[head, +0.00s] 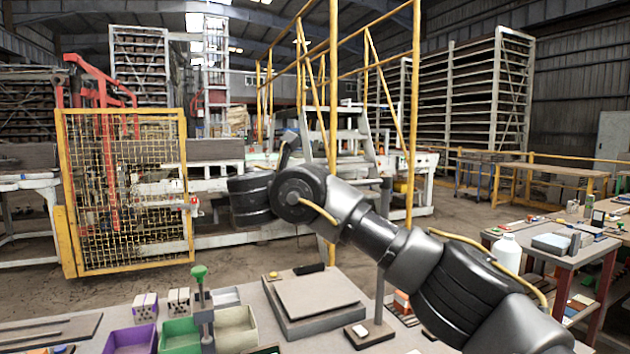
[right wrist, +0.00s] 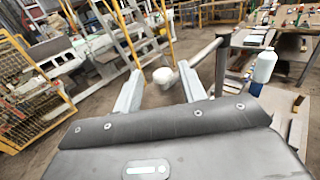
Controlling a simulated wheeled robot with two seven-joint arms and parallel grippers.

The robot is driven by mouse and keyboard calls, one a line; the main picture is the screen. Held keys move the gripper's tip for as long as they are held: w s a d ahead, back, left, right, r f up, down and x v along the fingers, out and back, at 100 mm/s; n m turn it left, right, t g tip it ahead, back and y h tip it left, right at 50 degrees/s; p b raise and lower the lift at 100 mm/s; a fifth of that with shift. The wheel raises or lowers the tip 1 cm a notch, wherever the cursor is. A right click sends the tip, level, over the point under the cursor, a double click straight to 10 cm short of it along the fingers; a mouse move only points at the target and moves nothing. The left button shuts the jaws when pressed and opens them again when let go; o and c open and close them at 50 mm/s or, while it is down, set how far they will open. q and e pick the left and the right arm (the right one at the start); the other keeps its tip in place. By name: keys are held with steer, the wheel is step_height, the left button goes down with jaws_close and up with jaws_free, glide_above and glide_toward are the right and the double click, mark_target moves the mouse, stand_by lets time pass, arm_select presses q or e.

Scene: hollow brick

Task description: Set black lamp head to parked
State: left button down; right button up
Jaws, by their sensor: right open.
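In the right wrist view my right gripper (right wrist: 158,82) is open, its two pale fingers spread. A pale rounded knob (right wrist: 163,76) shows between the fingertips, at the end of a thin arm (right wrist: 205,52) from an upright post (right wrist: 222,65). I cannot tell whether the fingers touch it. No part there reads clearly as a black lamp head. In the head view a thin post (head: 379,298) rises from a small base (head: 368,334) on the table. Its top is hidden behind my right arm, and I cannot make out the right fingers. My left gripper is out of view.
The near table holds a grey flat box (head: 318,296), purple (head: 130,340) and green (head: 180,336) bins, and a green-knobbed clamp (head: 200,290). A yellow cage (head: 125,190) stands farther back.

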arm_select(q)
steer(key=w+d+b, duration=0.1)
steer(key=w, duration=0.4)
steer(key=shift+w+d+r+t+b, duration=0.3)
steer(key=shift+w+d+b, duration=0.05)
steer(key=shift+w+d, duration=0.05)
arm_select(e)
steer(key=v, duration=0.8)
steer(key=shift+w, duration=0.1)
